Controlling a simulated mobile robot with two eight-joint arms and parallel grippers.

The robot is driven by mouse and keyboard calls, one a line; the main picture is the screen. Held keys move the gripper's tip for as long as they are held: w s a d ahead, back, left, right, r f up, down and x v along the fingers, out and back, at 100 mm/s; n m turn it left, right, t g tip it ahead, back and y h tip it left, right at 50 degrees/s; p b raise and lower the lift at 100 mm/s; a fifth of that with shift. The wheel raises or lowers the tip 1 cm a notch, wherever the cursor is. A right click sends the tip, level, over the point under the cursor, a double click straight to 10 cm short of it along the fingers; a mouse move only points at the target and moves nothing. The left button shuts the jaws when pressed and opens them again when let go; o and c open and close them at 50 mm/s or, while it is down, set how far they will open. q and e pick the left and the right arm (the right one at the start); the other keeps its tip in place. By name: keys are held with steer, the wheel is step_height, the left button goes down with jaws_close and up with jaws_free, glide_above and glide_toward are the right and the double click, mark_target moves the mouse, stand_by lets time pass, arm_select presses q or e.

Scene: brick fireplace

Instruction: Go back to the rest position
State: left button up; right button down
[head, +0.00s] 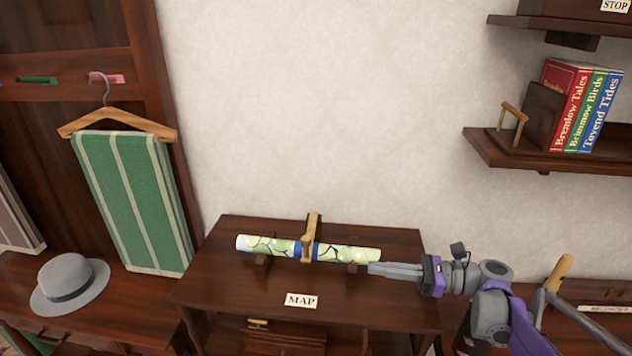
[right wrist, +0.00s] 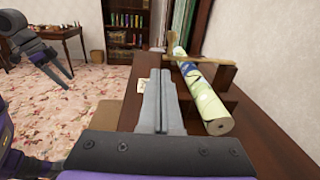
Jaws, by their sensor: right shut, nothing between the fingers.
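My right gripper (head: 372,268) is shut and empty. In the head view its fingertips are close to the right end of a rolled map (head: 345,252), and I cannot tell there whether they touch. In the right wrist view the shut fingers (right wrist: 160,78) point forward, and the map (right wrist: 200,95) lies to their right with a gap between. The map rests level on dark wooden supports on a table (head: 225,283), with a blue band and a wooden piece across its middle. My left gripper (right wrist: 58,72) shows small at the left of the right wrist view, clear of the table.
A MAP label (head: 301,300) is on the table. Shelves with books (head: 585,108) are on the wall at right. A grey hat (head: 68,285) and a hanging green striped cloth (head: 135,200) are at left. Floral carpet (right wrist: 60,120) lies open left of the table.

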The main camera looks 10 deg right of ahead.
steer(key=s+a+f+n+h, duration=0.1)
steer(key=a, duration=0.1)
steer(key=s+a+f+n+g+h, duration=0.1)
steer(key=s+a, duration=0.1)
steer(key=s+a+f+n+h, duration=0.1)
steer(key=a+f, duration=0.1)
steer(key=a, duration=0.1)
steer(key=shift+s+f+n+g+h, duration=0.1)
steer(key=shift+s+n+g+h, duration=0.2)
steer(key=shift+g+h, duration=0.1)
steer(key=s+d+f+n+h+p, duration=0.1)
steer(key=s+f+n+h, duration=0.4)
steer(key=s+n, duration=0.3)
steer(key=s+d+f+n+h, duration=0.2)
steer(key=s+f+n+h, duration=0.4)
steer(key=s+n, duration=0.3)
steer(key=shift+f+n+t+h+p, duration=0.3)
steer(key=shift+n+t+h+p, duration=0.1)
steer(key=shift+n+h, duration=0.4)
steer(key=shift+s+d, duration=0.1)
steer(key=shift+s, duration=0.05)
